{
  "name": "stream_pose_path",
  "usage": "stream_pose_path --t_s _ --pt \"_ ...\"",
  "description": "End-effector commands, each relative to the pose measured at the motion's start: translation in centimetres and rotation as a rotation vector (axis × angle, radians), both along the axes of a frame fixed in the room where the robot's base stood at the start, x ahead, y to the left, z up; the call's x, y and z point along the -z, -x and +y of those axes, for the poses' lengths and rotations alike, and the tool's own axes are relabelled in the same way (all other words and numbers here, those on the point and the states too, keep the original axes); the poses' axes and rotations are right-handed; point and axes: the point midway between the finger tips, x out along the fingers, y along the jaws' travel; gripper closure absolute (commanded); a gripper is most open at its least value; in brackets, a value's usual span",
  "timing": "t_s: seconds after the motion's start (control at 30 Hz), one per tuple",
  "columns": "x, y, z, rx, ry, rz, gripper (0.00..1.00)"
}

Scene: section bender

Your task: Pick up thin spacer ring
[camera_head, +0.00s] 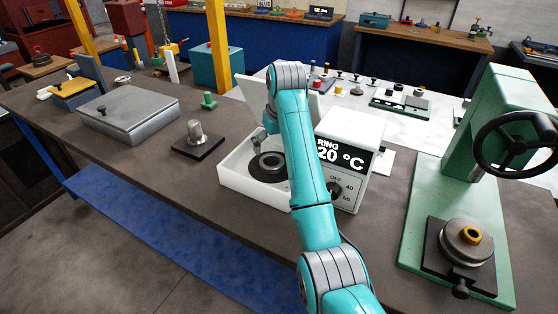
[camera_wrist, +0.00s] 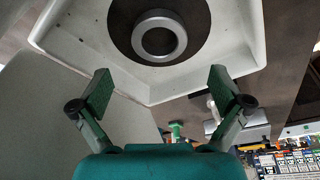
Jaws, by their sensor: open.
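A grey metal ring (camera_wrist: 159,37), which looks like the thin spacer ring, lies flat on a dark round plate (camera_wrist: 118,32) inside a white open tray (camera_wrist: 75,62). In the head view the ring (camera_head: 271,160) shows partly, in the white heater box (camera_head: 240,184) marked "RING 20 °C". My gripper (camera_wrist: 160,82) is open and empty, its two green-padded fingers wide apart. In the wrist view the ring lies beyond the fingertips, roughly centred between them, and is not touched. In the head view my arm partly hides the box, and the gripper (camera_head: 263,138) hangs above it.
The heater's raised lid (camera_head: 248,96) stands behind the gripper. A dark block with a metal cylinder (camera_head: 197,140) and a grey lidded case (camera_head: 125,112) are to the left. A green press (camera_head: 455,190) with a handwheel stands to the right. Bench space in front of the metal cylinder is clear.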

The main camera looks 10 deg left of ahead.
Motion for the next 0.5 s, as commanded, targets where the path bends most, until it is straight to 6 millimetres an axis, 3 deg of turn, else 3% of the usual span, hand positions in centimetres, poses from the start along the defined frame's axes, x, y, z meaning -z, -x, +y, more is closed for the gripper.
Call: stream_pose_path --t_s 0.37,0.5 --pt "3.0 -0.6 0.5 -0.006 0.003 0.01 0.0" --pt "4.9 -0.9 0.8 -0.006 0.004 0.011 0.0"
